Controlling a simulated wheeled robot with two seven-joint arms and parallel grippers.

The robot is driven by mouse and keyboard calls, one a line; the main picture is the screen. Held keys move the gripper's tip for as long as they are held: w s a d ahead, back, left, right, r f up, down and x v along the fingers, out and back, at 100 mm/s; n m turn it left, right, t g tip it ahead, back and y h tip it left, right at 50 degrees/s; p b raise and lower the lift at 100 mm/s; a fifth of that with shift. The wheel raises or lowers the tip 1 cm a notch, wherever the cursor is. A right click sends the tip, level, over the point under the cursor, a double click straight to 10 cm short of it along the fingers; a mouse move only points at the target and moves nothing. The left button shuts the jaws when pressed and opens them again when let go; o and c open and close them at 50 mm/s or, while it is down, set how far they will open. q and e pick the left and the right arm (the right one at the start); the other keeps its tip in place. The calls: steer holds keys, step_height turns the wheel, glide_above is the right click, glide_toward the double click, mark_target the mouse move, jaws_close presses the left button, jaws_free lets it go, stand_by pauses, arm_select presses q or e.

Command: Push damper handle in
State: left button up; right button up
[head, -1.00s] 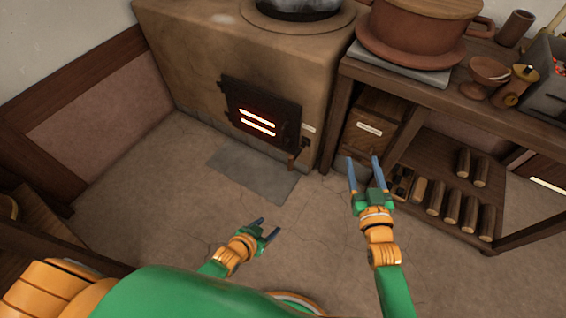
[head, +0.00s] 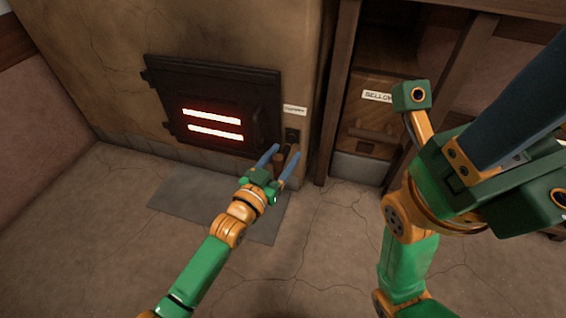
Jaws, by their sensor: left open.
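The damper handle (head: 284,154) is a short brown wooden grip that sticks out from a dark fitting (head: 292,135) low on the stove's right front corner. A small white label (head: 295,110), too small to read surely, is above it. My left gripper (head: 287,153) is open, with its two blue fingers pointing at the fitting and the handle between or just behind them. I cannot tell whether they touch it. My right gripper (head: 515,95) looms close to the camera at the right; only part shows, and its opening cannot be judged.
The stove's black door (head: 215,105) with two glowing slots is left of the handle. A grey floor plate (head: 180,195) lies below it. Right of the stove, a wooden box labelled BELLOWS (head: 375,115) sits under the table. The floor in front is clear.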

arm_select(q)
steer(key=shift+w+d, duration=0.25)
steer(key=shift+w, duration=0.15)
jaws_close()
stand_by(1.1)
